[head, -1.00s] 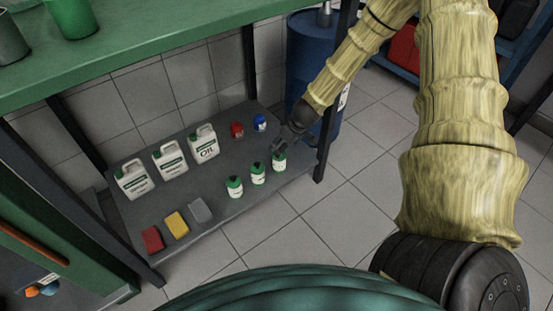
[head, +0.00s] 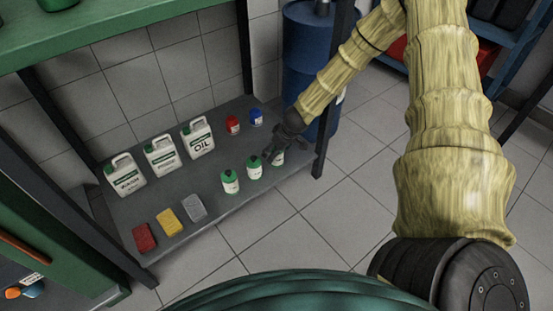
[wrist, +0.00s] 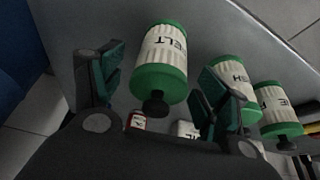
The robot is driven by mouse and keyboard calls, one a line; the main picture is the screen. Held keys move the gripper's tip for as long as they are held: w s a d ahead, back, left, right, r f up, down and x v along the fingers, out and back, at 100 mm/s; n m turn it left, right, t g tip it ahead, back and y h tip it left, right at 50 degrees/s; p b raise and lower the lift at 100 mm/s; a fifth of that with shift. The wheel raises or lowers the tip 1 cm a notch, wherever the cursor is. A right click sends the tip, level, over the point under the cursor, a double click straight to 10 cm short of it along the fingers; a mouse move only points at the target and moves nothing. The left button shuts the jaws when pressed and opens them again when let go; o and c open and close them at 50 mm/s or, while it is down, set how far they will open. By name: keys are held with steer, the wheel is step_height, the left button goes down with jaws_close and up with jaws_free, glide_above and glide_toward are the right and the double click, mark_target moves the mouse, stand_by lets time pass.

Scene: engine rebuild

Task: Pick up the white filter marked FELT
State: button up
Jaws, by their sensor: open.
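The white filter marked FELT (wrist: 163,48) has green ends and a dark knob; its lettering is upside down in the wrist view. It lies between the two spread fingers of my gripper (wrist: 157,84), with space on both sides. In the head view it is the rightmost of three filters (head: 278,158), standing at the shelf's front right, partly covered by my gripper (head: 283,143). My gripper is open and empty. Whether a finger touches the filter cannot be told.
Two similar filters, the middle one (head: 254,168) and the left one (head: 230,182), stand beside it. Behind are a red bottle (head: 233,125), a blue-labelled bottle (head: 256,118) and white jugs (head: 161,156). A shelf post (head: 329,130) rises right of my gripper.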

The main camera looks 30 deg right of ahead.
steer(key=shift+w+f, duration=0.15)
steer(key=shift+f, duration=0.1)
steer(key=c, duration=1.2)
steer(key=shift+r, duration=0.2)
